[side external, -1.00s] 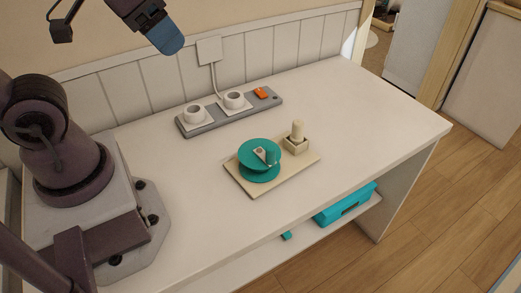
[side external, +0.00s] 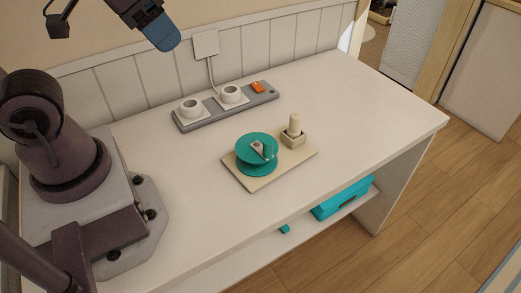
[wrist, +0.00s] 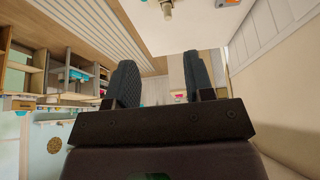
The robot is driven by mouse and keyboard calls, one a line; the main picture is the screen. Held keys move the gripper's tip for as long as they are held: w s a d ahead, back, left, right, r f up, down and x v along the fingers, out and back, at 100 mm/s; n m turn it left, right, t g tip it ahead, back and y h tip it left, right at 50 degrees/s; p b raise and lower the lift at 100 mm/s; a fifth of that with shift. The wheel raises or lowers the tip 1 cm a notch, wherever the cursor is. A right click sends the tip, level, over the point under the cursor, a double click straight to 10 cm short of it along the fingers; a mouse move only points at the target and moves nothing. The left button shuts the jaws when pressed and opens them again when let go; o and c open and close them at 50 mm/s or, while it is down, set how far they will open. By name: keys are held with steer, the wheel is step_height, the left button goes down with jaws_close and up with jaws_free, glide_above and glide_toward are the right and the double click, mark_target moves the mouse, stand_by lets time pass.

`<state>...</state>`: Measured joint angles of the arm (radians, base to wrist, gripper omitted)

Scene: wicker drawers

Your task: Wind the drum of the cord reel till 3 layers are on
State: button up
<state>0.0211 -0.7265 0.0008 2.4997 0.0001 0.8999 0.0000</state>
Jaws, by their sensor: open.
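The cord reel (side external: 256,160) is a teal spool with two round flanges. It lies flat on a beige board (side external: 250,183) on the white table. A small pale crank plate with a short knob (side external: 264,149) sits on its top flange. The gap between the flanges is too small to tell any cord layers. A pale upright peg (side external: 294,124) stands in a square beige holder (side external: 293,139) at the board's back right. My gripper (wrist: 160,85) is open and empty in the wrist view. In the side view its blue fingertip shows high at the back left, well away from the reel.
A grey power strip (side external: 208,114) with two white round sockets and an orange switch (side external: 258,87) lies behind the board, with a cord up to a wall plate (side external: 205,43). A teal box (side external: 343,197) sits on the shelf below. The table's right side is clear.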

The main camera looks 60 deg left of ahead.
steer(key=w+d+f+g, duration=0.2)
steer(key=w+f+g, duration=0.1)
steer(key=w+f, duration=0.1)
steer(key=n+g, duration=0.2)
steer(key=n, duration=2.6)
glide_above(267, 142)
step_height(267, 142, down, 12)
step_height(267, 142, down, 12)
steer(key=shift+w+f, duration=0.1)
steer(key=shift+w, duration=0.05)
steer(key=shift+c, duration=0.5)
jaws_close()
